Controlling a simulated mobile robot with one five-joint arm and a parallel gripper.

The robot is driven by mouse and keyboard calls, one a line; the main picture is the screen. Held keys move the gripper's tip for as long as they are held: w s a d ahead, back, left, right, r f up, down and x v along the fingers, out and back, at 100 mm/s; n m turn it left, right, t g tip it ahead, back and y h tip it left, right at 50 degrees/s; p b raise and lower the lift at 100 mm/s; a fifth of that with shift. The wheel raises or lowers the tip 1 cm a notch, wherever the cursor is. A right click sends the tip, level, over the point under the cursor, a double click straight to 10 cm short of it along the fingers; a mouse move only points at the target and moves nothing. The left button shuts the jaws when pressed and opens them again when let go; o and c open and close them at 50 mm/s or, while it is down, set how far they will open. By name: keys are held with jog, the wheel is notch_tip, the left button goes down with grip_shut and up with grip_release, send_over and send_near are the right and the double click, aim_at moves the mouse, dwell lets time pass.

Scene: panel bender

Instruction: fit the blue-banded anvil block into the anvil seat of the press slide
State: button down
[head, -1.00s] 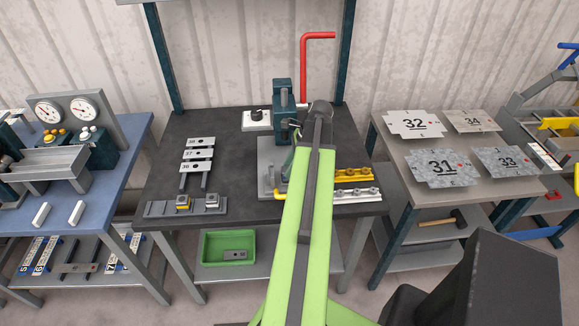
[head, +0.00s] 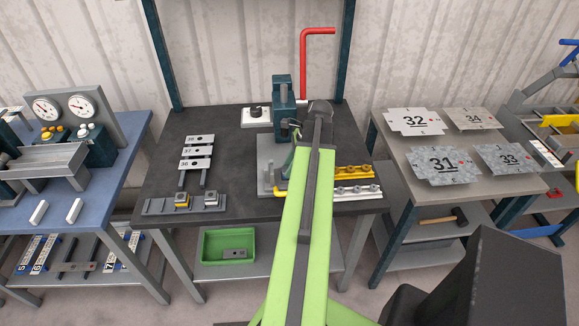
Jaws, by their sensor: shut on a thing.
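The hand press, with a dark teal column (head: 284,94) and a red lever (head: 303,62), stands at the back of the dark bench. Its grey base (head: 267,160) is partly covered by my green arm, and the anvil seat cannot be made out. My arm reaches over the bench to the press. My gripper is hidden behind the arm's far end, and no blue-banded anvil block shows. A grey rack (head: 155,207) at the bench's front left holds a yellow-banded block (head: 182,200) and a plain grey-looking block (head: 211,200).
Numbered plates (head: 197,151) lie left of the press. Yellow and silver rails (head: 354,172) lie right of my arm. A white plate (head: 256,118) with a dark knob sits by the column. A green bin (head: 229,245) is on the lower shelf.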

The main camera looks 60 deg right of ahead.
jog(key=c, duration=0.9)
grip_release()
jog(key=shift+o, duration=0.2)
jog(key=p+v, duration=1.6)
jog(key=v, duration=0.1)
jog(key=shift+r, duration=0.25)
